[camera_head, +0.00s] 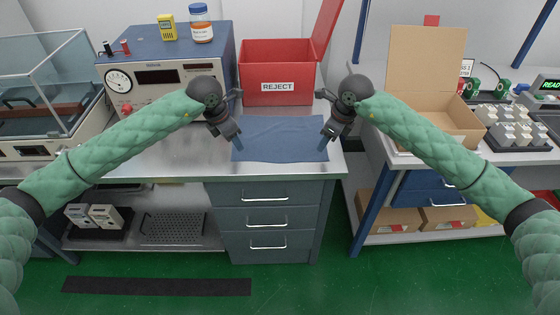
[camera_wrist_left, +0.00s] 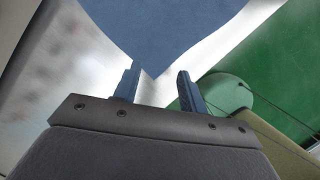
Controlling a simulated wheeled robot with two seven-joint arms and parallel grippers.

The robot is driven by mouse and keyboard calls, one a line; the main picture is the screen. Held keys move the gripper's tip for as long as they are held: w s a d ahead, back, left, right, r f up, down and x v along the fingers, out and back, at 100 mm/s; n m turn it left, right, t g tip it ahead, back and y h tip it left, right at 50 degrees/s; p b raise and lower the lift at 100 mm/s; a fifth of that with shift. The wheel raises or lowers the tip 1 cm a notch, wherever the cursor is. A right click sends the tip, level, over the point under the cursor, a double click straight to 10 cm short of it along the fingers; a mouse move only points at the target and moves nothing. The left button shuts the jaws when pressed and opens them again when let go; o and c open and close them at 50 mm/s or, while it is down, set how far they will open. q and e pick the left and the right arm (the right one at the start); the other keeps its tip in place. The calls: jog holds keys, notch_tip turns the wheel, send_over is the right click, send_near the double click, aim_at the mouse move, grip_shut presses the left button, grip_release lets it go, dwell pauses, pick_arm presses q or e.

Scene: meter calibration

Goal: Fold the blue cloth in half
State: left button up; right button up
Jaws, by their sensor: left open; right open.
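The blue cloth (camera_head: 281,140) lies flat and spread out on the metal bench top, near its front edge. My left gripper (camera_head: 238,143) is open over the cloth's left front corner. In the left wrist view the cloth (camera_wrist_left: 160,35) has a corner pointing towards the space between the two open fingers (camera_wrist_left: 155,88), with nothing visibly gripped. My right gripper (camera_head: 324,144) is open at the cloth's right front corner. Whether the fingertips touch the cloth cannot be told.
A red REJECT bin (camera_head: 277,75) with a raised lid stands behind the cloth. A blue meter device (camera_head: 165,75) stands on the bench at the left, carrying a bottle (camera_head: 201,24) and a yellow item (camera_head: 167,27). An open cardboard box (camera_head: 435,120) is on the right bench.

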aim_at(239, 157)
pick_arm(q)
jog(key=shift+f, duration=2.6)
pick_arm(e)
jog(key=shift+f, duration=2.55)
pick_arm(q)
jog(key=shift+f, duration=0.15)
pick_arm(e)
jog(key=shift+f, duration=0.15)
pick_arm(q)
jog(key=shift+c, duration=0.5)
pick_arm(e)
jog(key=shift+c, duration=0.5)
pick_arm(q)
grip_shut()
pick_arm(e)
grip_shut()
jog(key=shift+s, duration=0.1)
pick_arm(q)
jog(key=shift+r, duration=0.2)
